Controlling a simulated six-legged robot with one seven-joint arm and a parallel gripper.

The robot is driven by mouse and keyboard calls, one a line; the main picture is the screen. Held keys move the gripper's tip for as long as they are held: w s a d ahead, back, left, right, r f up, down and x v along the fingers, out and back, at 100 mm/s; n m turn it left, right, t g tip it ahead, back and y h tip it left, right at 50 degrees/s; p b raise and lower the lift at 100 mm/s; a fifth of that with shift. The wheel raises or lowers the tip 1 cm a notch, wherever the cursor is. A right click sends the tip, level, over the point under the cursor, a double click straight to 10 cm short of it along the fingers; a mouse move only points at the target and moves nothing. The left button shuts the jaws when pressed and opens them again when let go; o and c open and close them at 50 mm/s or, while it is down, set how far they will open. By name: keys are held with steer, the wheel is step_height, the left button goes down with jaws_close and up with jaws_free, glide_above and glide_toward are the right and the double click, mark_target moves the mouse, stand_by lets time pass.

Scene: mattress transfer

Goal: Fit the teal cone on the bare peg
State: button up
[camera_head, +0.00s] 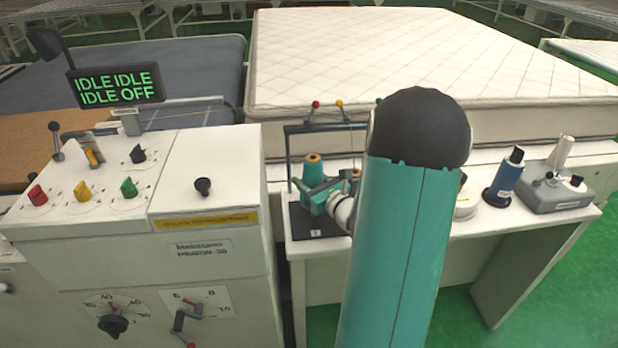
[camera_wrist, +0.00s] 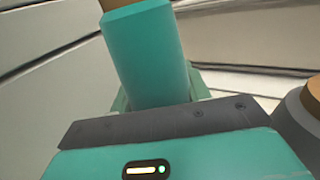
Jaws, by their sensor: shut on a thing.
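The teal cone (camera_head: 312,170) has an orange-brown top and stands over the left part of a dark thread stand (camera_head: 320,234) in the head view. My gripper (camera_head: 325,192) is shut on it, low on its body. In the wrist view the teal cone (camera_wrist: 148,58) rises between the fingers of my gripper (camera_wrist: 160,102), its top cut off by the frame edge. No bare peg can be made out; the cone, my gripper and my arm cover much of the stand. Whether the cone's base touches the stand cannot be told.
A grey spool with a brown top (camera_wrist: 312,95) is close on the right in the wrist view. A blue cone (camera_head: 505,180) and a grey device (camera_head: 556,190) stand to the right on the white table. A control cabinet (camera_head: 205,190) is left; a mattress (camera_head: 430,60) lies behind.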

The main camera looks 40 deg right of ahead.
steer(key=shift+f, duration=2.7)
steer(key=o, duration=1.2)
steer(key=shift+s, duration=0.1)
steer(key=s, duration=0.9)
steer(key=s+a, duration=0.1)
steer(key=s, duration=0.3)
steer(key=shift+s, duration=0.3)
steer(key=shift+s, duration=0.1)
